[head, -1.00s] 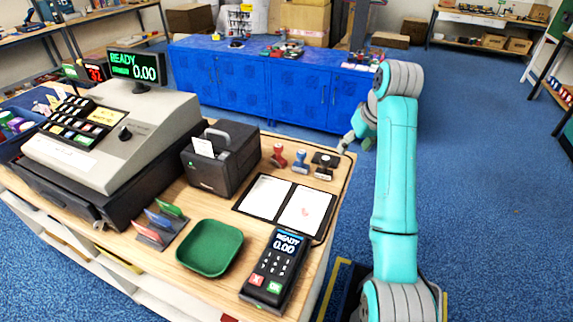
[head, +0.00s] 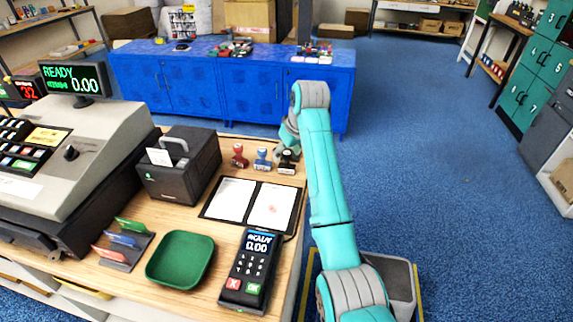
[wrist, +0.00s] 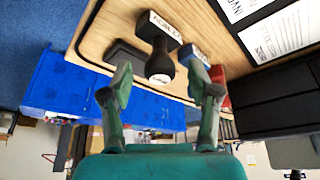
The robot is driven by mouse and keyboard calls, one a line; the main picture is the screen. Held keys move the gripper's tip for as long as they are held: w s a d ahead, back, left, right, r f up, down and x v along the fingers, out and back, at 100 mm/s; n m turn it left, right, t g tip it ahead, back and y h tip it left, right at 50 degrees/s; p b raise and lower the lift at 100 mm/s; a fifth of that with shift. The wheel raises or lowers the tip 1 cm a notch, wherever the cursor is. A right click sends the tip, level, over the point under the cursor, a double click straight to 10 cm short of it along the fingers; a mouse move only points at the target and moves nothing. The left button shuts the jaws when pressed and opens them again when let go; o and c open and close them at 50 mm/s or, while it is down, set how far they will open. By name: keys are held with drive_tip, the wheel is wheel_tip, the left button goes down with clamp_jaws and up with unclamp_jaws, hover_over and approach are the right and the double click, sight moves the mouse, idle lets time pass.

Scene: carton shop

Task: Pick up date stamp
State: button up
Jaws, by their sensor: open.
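A black stamp (head: 287,160) with a rounded handle stands at the counter's far right corner. A blue stamp (head: 262,158) and a red stamp (head: 239,156) stand in a row to its left. I cannot read which one is the date stamp. In the wrist view my gripper (wrist: 169,82) is open and empty, its fingers spread on either side of the black stamp's knob (wrist: 159,66), not visibly touching it. The blue stamp (wrist: 191,55) and red stamp (wrist: 219,77) show past the right finger. In the head view my arm reaches down beside the black stamp.
An open stamp book (head: 233,200) lies in front of the stamps. A card terminal (head: 250,268), green tray (head: 180,259), black printer (head: 180,165) and cash register (head: 85,140) occupy the counter. Blue cabinets (head: 225,95) stand behind. Floor on the right is clear.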

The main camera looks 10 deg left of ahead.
sight(287, 153)
drive_tip(key=shift+w+a+f, duration=0.1)
drive_tip(key=shift+w+f, duration=0.05)
drive_tip(key=shift+f, duration=0.35)
clamp_jaws()
drive_tip(key=shift+r, duration=0.1)
wheel_tip(287, 153, up, 10)
drive_tip(key=shift+f, duration=0.1)
idle(0.4)
